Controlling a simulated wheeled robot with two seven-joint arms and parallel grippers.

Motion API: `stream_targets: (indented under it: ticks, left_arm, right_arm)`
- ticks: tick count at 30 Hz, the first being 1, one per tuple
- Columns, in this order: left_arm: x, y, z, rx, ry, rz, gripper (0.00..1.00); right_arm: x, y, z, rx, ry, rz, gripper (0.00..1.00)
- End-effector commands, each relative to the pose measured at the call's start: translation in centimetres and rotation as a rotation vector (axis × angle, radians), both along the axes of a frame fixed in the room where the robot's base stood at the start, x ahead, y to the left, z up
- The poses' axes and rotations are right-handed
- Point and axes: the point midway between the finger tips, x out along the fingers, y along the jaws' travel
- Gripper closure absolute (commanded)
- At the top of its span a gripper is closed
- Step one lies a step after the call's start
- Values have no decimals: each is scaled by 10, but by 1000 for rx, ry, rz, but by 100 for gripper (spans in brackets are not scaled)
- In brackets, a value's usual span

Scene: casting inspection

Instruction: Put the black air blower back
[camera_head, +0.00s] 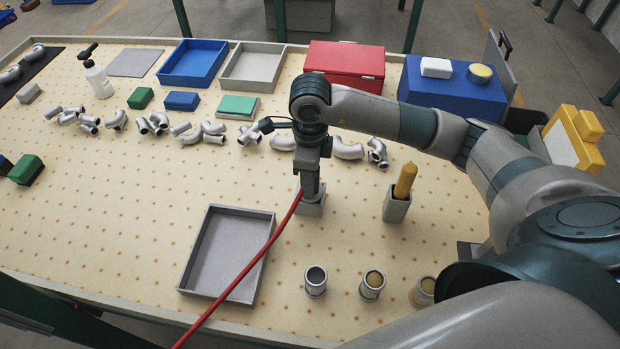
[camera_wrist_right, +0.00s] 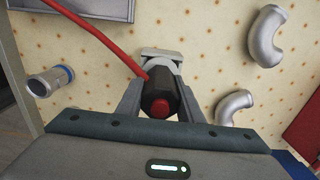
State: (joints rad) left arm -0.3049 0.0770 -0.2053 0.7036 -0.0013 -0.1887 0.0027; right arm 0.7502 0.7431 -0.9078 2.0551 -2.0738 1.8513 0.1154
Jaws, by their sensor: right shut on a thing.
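My right gripper (camera_head: 311,184) points straight down over a small grey holder (camera_head: 312,207) in the middle of the table. In the right wrist view it is shut on the black air blower (camera_wrist_right: 157,88), a dark round body with a red end, between its two fingers. A red hose (camera_head: 254,257) runs from the blower toward the front left. The holder also shows in the wrist view (camera_wrist_right: 162,54), just beyond the blower. The head view hides most of the blower, so I cannot tell how far it sits in the holder. My left gripper is out of view.
A grey empty tray (camera_head: 228,251) lies left of the holder. A grey stand with a yellow-handled tool (camera_head: 405,182) is to the right. Several cups, including one (camera_head: 316,281), stand in front. Metal pipe fittings (camera_head: 347,149) lie behind. The left front table is clear.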

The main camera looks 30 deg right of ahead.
Motion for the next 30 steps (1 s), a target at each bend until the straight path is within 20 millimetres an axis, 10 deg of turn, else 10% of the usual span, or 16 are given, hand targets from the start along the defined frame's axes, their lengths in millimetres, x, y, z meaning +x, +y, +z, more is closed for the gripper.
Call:
stream_targets:
  ticks: [10, 11, 13, 30]
  left_arm:
    - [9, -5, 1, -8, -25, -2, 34]
    - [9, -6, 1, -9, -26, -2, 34]
    - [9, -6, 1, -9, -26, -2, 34]
    - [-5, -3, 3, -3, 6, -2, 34]
  right_arm:
    - [0, 0, -2, 0, -1, 0, 90]
    - [0, 0, -2, 0, 0, 0, 60]
    - [0, 0, -2, 0, 0, 0, 48]
    - [0, 0, 0, 0, 1, 0, 48]
